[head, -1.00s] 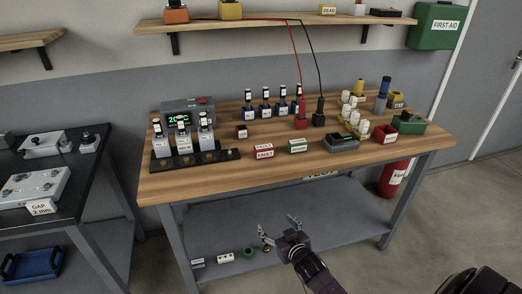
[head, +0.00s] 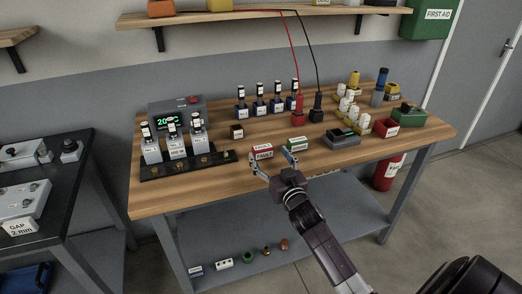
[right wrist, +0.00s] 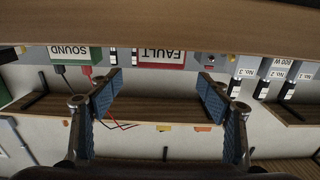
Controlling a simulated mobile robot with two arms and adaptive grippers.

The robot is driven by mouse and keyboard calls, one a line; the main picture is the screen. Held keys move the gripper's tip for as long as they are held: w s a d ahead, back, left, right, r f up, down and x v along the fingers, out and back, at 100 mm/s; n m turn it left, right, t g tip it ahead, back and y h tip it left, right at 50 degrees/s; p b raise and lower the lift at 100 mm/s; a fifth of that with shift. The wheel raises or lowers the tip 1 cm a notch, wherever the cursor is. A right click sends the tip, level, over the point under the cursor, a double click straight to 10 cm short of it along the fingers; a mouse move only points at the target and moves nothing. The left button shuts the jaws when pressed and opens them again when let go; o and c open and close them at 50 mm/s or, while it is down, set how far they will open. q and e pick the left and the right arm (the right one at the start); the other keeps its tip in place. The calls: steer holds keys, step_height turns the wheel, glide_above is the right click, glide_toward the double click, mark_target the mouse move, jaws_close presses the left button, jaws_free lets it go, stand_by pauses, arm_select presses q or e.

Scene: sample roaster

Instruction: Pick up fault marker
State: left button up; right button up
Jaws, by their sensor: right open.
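The fault marker (head: 262,151) is a small block with a red and white FAULT label, standing near the front edge of the wooden bench top. My right gripper (head: 272,161) is open and empty at the front edge of the bench, just in front of the marker. In the right wrist view, which is upside down, the marker (right wrist: 164,58) shows between and beyond the spread fingers (right wrist: 160,86), partly cut off by the bench edge. My left gripper is not in view.
The green SOUND marker (head: 297,144) stands right of the fault marker. A black rack (head: 188,166) with several grey units is to the left, a dark grey device (head: 343,139) to the right. Red and black probes (head: 298,112) stand behind. The bench's front edge lies close to my gripper.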

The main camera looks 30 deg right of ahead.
mark_target(263, 146)
steer(key=shift+w+d+r, duration=0.1)
steer(key=shift+w, duration=0.3)
steer(key=shift+w+d, duration=0.15)
steer(key=shift+w, duration=0.5)
steer(key=w, duration=0.2)
steer(key=w+f, duration=0.1)
steer(key=shift+d+p, duration=0.3)
steer(key=shift+d, duration=0.05)
steer(key=shift+w, duration=0.4)
steer(key=shift+d, duration=0.1)
steer(key=c, duration=1.2)
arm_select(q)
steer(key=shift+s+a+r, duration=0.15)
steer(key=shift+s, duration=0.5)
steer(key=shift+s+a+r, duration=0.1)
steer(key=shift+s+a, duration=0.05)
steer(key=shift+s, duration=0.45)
arm_select(e)
steer(key=shift+c, duration=0.4)
steer(key=shift+r, duration=0.1)
